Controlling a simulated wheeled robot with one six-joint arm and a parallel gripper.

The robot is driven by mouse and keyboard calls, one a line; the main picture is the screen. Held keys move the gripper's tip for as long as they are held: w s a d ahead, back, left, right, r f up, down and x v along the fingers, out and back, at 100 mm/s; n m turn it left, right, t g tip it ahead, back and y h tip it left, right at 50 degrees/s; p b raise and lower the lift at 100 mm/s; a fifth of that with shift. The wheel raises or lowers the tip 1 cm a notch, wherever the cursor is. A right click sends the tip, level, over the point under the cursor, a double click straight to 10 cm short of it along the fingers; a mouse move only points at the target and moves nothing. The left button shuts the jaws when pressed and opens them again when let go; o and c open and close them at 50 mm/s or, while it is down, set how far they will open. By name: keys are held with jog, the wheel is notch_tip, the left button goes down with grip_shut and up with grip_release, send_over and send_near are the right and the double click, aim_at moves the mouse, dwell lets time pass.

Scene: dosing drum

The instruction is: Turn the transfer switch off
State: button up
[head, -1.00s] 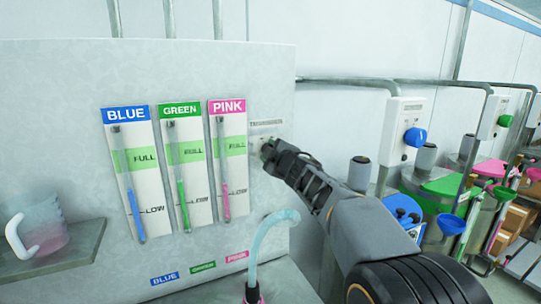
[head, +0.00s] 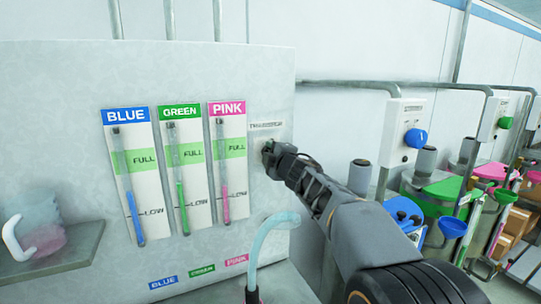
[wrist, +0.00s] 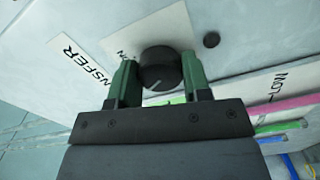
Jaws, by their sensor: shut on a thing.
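The transfer switch is a round black knob (wrist: 158,66) with a pale pointer line, on a white plate on the panel. In the wrist view it sits between the two green fingers of my gripper (wrist: 160,82), which are shut on it from both sides. The word TRANSFER is partly readable on a label (wrist: 82,62) beside it. In the head view my gripper (head: 268,151) is at the panel's right part, just below the switch label (head: 267,125), and hides the knob. The lettering at the pointer is too covered to read its setting.
Blue (head: 129,170), green (head: 188,165) and pink (head: 228,160) level gauges stand left of the switch. A pale hose (head: 262,245) curves below my arm. A shelf with a jug (head: 38,222) is at far left. Drums and a blue-knob box (head: 404,130) are right.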

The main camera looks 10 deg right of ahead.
jog(key=o, duration=0.9)
jog(key=shift+o, duration=0.2)
jog(key=s+d, duration=0.2)
jog(key=s, duration=1.1)
jog(key=shift+s+d, duration=0.3)
jog(key=shift+d, duration=0.05)
